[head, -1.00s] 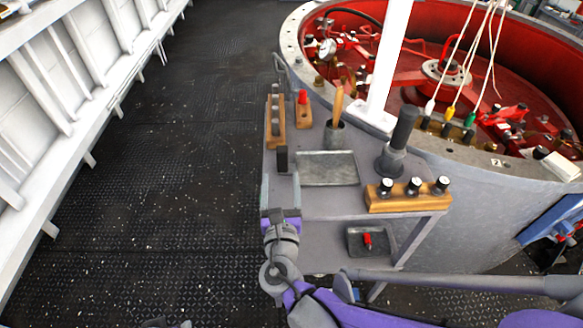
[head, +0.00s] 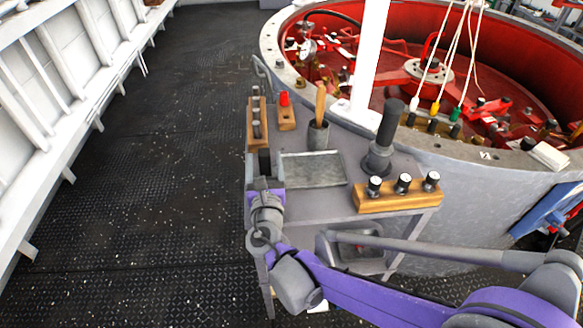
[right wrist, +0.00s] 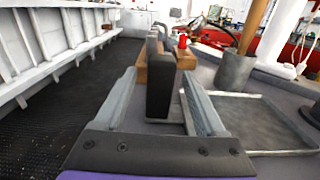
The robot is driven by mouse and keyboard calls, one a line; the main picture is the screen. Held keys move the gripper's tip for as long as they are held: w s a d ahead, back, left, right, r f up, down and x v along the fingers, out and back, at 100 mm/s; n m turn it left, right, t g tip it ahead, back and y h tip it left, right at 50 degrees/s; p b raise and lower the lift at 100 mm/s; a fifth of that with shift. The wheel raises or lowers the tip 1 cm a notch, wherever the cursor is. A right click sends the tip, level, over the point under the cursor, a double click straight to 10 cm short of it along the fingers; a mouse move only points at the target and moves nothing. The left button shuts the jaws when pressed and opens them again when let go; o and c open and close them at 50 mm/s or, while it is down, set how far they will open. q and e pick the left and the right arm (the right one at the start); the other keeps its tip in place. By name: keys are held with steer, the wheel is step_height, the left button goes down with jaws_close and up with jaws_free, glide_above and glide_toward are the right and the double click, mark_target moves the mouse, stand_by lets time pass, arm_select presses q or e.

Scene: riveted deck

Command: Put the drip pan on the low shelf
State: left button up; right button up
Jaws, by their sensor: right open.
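The drip pan (head: 312,170), a shallow grey tray, lies flat on the bench top; it also shows in the right wrist view (right wrist: 265,122). An upright black block (right wrist: 160,85) stands at its left edge; I cannot tell whether they are joined. My right gripper (head: 265,184) is open at the bench's left edge. In the right wrist view its fingers (right wrist: 158,78) stand on either side of the black block, with gaps showing. The low shelf (head: 303,236) is under the bench top, partly hidden by my right arm. My left gripper is out of view.
A small tray (head: 345,263) sits on the low shelf, partly behind my arm. A wooden block with black-capped pieces (head: 398,197), a grey cup (head: 318,137) and a dark cylinder on a base (head: 378,158) stand around the pan. Floor left of the bench is clear.

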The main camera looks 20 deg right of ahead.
steer(key=shift+w+d, duration=0.1)
steer(key=shift+w, duration=0.2)
steer(key=shift+s, duration=0.1)
jaws_close()
